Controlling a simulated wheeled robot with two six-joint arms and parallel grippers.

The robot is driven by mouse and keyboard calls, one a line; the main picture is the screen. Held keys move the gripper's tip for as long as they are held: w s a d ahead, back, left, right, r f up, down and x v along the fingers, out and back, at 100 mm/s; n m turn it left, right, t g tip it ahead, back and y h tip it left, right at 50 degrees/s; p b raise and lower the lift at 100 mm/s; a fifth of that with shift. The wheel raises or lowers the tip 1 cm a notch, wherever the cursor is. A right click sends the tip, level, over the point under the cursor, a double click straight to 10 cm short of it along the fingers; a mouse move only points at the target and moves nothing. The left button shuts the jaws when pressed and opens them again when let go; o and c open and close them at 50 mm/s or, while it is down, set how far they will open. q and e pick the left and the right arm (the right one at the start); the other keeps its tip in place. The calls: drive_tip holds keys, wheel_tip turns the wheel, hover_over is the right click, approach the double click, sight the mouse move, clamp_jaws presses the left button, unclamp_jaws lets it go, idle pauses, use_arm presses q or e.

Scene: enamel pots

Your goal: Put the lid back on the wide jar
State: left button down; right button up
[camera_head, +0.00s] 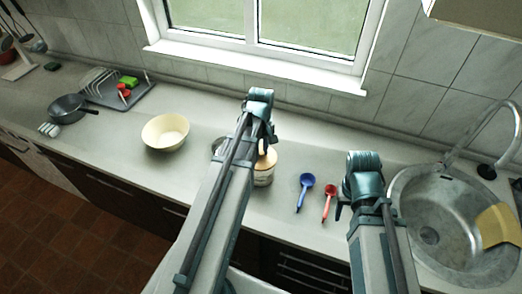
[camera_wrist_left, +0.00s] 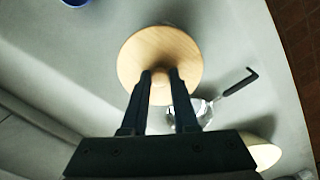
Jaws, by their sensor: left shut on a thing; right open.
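The round wooden lid (camera_wrist_left: 140,55) fills the middle of the left wrist view, its knob between the fingertips of my left gripper (camera_wrist_left: 160,80). My left gripper (camera_head: 266,145) is shut on that knob and points down over the wide jar (camera_head: 263,180). The jar is pale and stands on the counter, partly behind my left arm. In the head view the lid (camera_head: 267,159) is at the jar's mouth; I cannot tell whether it rests on the rim or hangs just above. My right gripper (camera_head: 342,203) is open and empty above the counter, right of the spoons.
A blue spoon (camera_head: 306,182) and a red spoon (camera_head: 328,200) lie right of the jar. A cream bowl (camera_head: 165,132) stands further left. The sink (camera_head: 430,240) is at the right.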

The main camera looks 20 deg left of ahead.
idle(0.8)
use_arm(q)
drive_tip(key=shift+c, duration=0.6)
unclamp_jaws()
drive_tip(key=shift+r+p, duration=3.5)
drive_tip(key=shift+p, duration=0.05)
clamp_jaws()
drive_tip(key=shift+f+b, duration=0.3)
